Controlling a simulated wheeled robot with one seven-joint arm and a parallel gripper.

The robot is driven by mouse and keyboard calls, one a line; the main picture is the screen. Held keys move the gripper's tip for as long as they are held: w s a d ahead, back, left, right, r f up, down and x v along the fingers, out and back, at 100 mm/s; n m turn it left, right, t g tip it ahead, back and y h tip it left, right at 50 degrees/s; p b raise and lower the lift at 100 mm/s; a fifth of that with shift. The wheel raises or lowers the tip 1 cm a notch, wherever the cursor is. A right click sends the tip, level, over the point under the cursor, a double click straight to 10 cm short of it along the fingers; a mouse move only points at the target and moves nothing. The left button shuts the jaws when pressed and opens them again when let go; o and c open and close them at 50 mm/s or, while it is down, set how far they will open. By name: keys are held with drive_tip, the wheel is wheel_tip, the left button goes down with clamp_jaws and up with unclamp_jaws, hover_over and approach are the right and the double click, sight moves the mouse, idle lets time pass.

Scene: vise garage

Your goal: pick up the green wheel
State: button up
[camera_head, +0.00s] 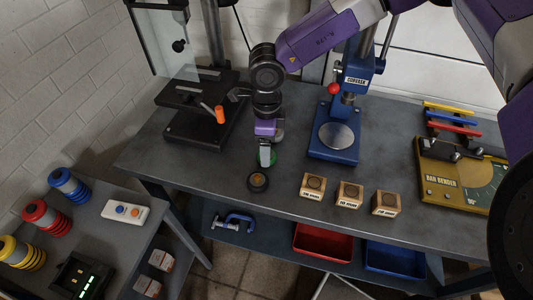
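The green wheel (273,160) lies on the dark grey workbench (225,195), left of the middle. Only parts of its green rim show, because my gripper covers the rest. My gripper (265,160) points down from above, with its fingertips at or just over the wheel. I cannot tell whether the fingers touch it, or how far apart they are.
A dark round piece with a tan centre (258,181) lies just in front of the wheel. A black drill stand (205,110) is left, a blue press (335,140) right. Several wooden blocks (349,194) line the front edge; a bar bender (450,180) stands far right.

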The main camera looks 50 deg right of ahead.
drive_tip(key=shift+f, duration=1.45)
drive_tip(key=shift+c, duration=0.5)
drive_tip(key=c, duration=1.5)
drive_tip(key=shift+r, duration=0.1)
